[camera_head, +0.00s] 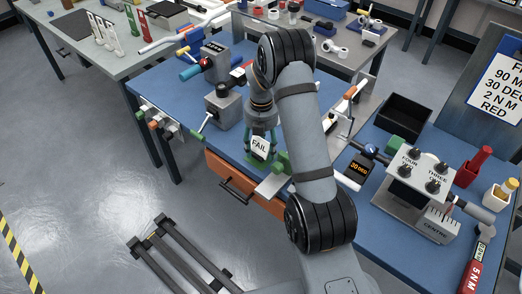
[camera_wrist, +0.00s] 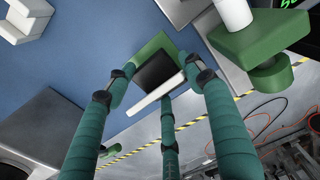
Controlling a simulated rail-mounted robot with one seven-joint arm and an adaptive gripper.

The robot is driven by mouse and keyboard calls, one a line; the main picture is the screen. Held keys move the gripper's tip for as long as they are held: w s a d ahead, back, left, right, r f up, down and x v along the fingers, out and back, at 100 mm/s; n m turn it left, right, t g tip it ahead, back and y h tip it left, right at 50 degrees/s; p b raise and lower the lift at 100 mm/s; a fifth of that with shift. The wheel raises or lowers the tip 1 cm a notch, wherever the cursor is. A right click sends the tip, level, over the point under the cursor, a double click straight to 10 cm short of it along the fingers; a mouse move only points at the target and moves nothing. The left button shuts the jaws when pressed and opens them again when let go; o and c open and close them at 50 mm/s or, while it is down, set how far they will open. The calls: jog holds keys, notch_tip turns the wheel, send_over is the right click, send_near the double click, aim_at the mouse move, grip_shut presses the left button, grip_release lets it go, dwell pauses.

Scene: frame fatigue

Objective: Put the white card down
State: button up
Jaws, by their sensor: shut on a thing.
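The white card (camera_head: 260,147), marked FAIL, is held upright in my gripper (camera_head: 261,153), above the front edge of the blue-topped bench (camera_head: 187,101). In the wrist view, the teal fingers of my gripper (camera_wrist: 161,85) close around the card, whose white edge (camera_wrist: 155,94) shows as a thin slanted strip. A dark square (camera_wrist: 155,70) and a green piece (camera_wrist: 153,47) lie beyond it between the fingers. I cannot tell whether the card touches anything below it.
A grey vise-like block (camera_head: 224,105) stands left of my gripper. A green block (camera_head: 282,163) is close on its right. An orange drawer (camera_head: 240,183) is below the bench edge. A black bin (camera_head: 404,116) and a grey fixture with knobs (camera_head: 420,180) stand on the right bench.

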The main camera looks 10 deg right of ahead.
aim_at(261, 143)
jog(key=shift+f, duration=0.85)
jog(key=shift+f, duration=0.2)
jog(key=o, duration=1.2)
jog(key=shift+r, duration=0.1)
notch_tip(261, 143, up, 12)
jog(key=shift+r, duration=0.15)
